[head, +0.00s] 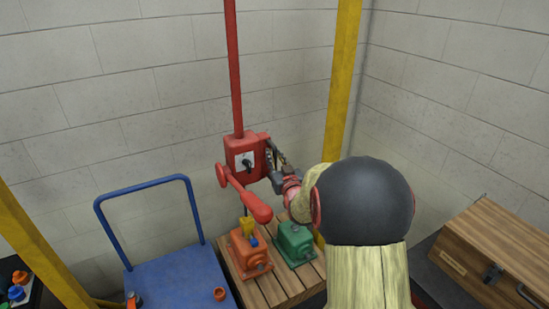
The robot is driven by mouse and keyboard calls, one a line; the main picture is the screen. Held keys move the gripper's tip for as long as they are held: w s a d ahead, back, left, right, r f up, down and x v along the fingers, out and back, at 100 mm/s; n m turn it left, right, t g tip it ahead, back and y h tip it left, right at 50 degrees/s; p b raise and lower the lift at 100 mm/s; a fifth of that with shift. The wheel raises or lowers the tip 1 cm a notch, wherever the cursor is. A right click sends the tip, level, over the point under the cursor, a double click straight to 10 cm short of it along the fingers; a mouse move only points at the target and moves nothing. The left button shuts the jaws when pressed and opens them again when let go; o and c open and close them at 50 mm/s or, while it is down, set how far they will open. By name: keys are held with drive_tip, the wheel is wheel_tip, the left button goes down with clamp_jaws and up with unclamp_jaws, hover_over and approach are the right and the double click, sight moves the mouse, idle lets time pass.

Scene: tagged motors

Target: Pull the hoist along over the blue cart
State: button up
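The red hoist (243,153) hangs on a red pole in the middle of the head view. A red lever (247,196) slants across its front, and a yellow piece (247,226) hangs below it, at the orange motor (251,252). I cannot tell whether the yellow piece is joined to the motor. My gripper (273,160) is at the right side of the hoist, by its red side bracket. Its fingers are small and partly hidden, so I cannot tell whether they close on the bracket. The blue cart (182,282) stands left of the motors, its handle upright at the back.
A green motor (295,242) sits beside the orange one on a slatted wooden pallet (270,288). Yellow posts (343,75) stand behind and at far left. A small orange part (219,294) lies on the cart. A wooden chest (505,245) is at right.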

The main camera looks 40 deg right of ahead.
clamp_jaws()
idle(0.6)
